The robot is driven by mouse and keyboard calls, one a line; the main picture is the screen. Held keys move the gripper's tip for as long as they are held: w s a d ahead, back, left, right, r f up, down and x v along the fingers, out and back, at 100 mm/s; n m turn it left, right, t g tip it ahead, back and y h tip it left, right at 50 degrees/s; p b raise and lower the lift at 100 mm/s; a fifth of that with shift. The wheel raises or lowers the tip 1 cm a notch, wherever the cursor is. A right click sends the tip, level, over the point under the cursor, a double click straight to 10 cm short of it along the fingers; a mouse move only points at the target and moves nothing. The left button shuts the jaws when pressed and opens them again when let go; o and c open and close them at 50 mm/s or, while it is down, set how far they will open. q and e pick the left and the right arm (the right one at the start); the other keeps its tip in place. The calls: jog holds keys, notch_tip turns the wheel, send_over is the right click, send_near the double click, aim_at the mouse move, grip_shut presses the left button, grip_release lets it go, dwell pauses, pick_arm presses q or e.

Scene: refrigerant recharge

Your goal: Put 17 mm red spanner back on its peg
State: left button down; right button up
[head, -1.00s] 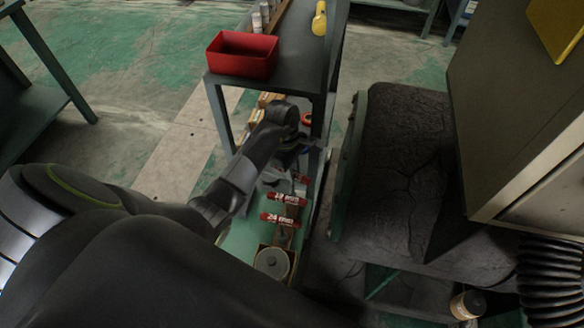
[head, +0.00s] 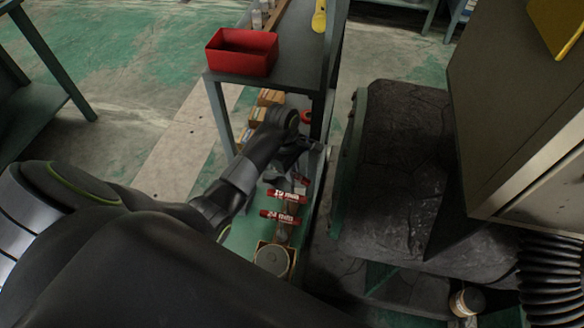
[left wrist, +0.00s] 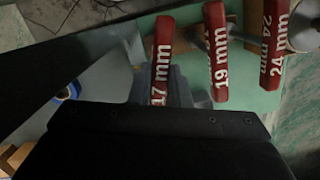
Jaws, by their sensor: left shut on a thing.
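The 17 mm red spanner (left wrist: 163,60) shows in the left wrist view with its label readable, directly in front of my left gripper. My left gripper (head: 292,168) is shut on it over the lower shelf in the head view. The fingertips and the spanner's gripped part are mostly hidden by the gripper body. The 19 mm red spanner (left wrist: 217,55) is just to its right, and the 24 mm red spanner (left wrist: 273,45) is farther right. In the head view the 19 mm (head: 287,195) and 24 mm (head: 280,216) labels show below the gripper. The 17 mm peg cannot be made out. My right gripper is not in view.
A red bin (head: 242,66) stands on the upper shelf (head: 300,50) beside my forearm. Small cardboard boxes (head: 268,98) lie below it. A round grey thing (head: 271,260) sits at the shelf's near end. A dark cracked slab (head: 400,180) and a cabinet (head: 525,110) stand to the right.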

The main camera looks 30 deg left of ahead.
pick_arm(q)
jog(key=shift+f, duration=0.4)
jog(key=c, duration=1.3)
grip_release()
jog(key=r, duration=0.4)
jog(key=a+r+p, duration=0.1)
jog(key=r, duration=0.7)
jog(key=shift+a, duration=0.35)
